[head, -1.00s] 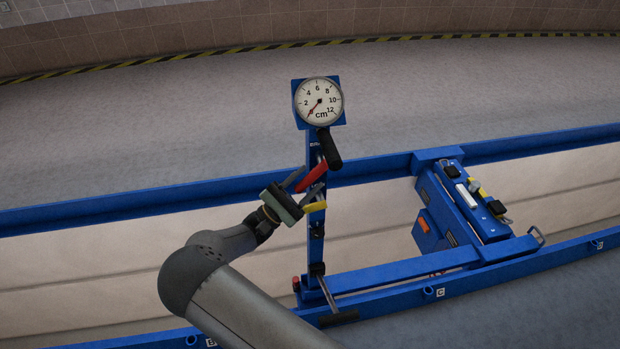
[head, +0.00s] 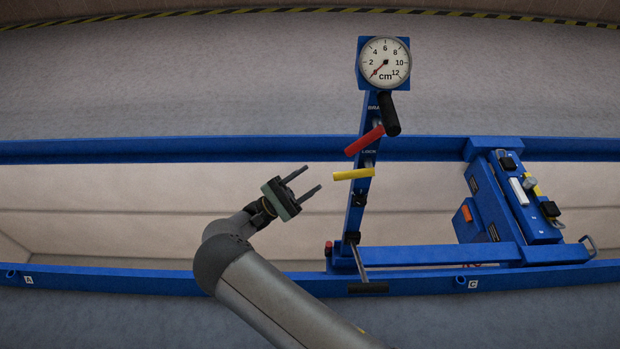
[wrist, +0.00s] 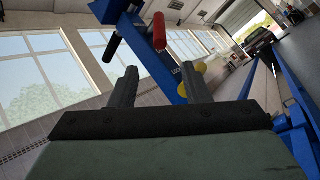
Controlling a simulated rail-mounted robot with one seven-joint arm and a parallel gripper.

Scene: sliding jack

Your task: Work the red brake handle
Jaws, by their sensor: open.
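The red brake handle (head: 364,140) sticks out down-left from the blue post (head: 355,210), just under the "BRA..." label. The yellow lock handle (head: 353,174) sits below it. My gripper (head: 313,179) is open and empty, to the left of the post and apart from both handles. The yellow handle (wrist: 193,76) is partly hidden behind the right finger.
A round cm gauge (head: 385,63) tops the post, its needle low on the scale near zero. A black grip (head: 389,114) hangs below it. A blue jack unit (head: 500,205) stands to the right on the rails. Free room lies left of the post.

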